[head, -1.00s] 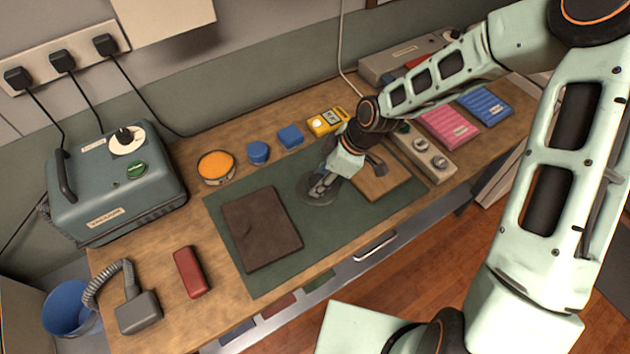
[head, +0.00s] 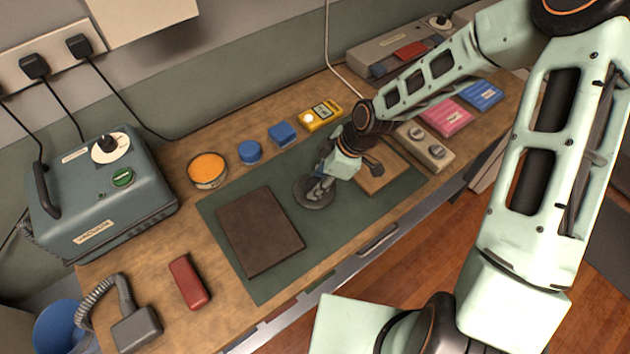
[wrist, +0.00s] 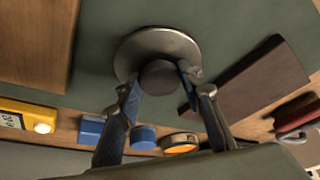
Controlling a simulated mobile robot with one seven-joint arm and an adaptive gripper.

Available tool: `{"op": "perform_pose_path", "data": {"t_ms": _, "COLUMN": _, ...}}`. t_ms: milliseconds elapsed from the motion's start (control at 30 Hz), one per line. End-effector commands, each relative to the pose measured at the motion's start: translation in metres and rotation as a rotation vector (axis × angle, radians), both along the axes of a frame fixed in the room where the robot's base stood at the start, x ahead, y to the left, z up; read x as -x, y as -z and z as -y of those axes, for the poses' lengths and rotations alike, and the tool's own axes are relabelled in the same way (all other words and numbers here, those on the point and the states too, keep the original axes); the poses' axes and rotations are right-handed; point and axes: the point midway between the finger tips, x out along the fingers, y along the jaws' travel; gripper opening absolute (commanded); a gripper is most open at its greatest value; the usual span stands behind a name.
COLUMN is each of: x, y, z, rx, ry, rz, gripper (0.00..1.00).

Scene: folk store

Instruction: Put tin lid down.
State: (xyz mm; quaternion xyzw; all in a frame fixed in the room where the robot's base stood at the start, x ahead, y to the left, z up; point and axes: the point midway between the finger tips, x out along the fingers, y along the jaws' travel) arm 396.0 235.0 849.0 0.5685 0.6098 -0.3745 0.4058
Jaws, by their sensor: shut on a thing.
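The tin lid is a round, dull grey disc with a dark knob. It shows in the head view (head: 303,194) over the dark green mat (head: 235,207), between the dark brown board and the wooden board. In the wrist view the lid (wrist: 178,43) sits flat across the fingertips. My gripper (head: 318,190) points down at it, and in the wrist view my gripper (wrist: 160,78) is shut on the lid's knob. The lid looks level and close to the mat; I cannot tell whether it touches. Part of it is hidden behind my fingers in the head view.
The dark brown board (head: 259,232) lies left of the lid and the wooden board (head: 378,172) right. Behind are an orange-topped tin (head: 207,168), blue pieces (head: 249,152) and a yellow meter (head: 322,114). A vacuum unit (head: 95,190) stands left. Bare mat shows in front.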

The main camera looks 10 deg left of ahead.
Motion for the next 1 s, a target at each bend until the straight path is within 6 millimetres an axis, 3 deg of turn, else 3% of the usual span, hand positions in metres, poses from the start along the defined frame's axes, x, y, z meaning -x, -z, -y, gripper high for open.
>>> {"op": "perform_pose_path", "data": {"t_ms": 200, "x": 0.000, "y": 0.005, "z": 0.000, "rx": 0.000, "ry": 0.000, "rz": 0.000, "gripper": 0.00}}
{"op": "perform_pose_path", "data": {"t_ms": 233, "x": 0.000, "y": 0.003, "z": 0.000, "rx": 0.000, "ry": 0.000, "rz": 0.000, "gripper": 0.37}}
{"op": "perform_pose_path", "data": {"t_ms": 367, "x": 0.000, "y": 0.003, "z": 0.000, "rx": 0.000, "ry": 0.000, "rz": 0.000, "gripper": 0.52}}
{"op": "perform_pose_path", "data": {"t_ms": 767, "x": -0.001, "y": -0.004, "z": 0.001, "rx": 0.000, "ry": 0.000, "rz": 0.001, "gripper": 0.52}}
{"op": "perform_pose_path", "data": {"t_ms": 1000, "x": -0.003, "y": -0.037, "z": 0.015, "rx": -0.001, "ry": 0.004, "rz": 0.004, "gripper": 0.52}}
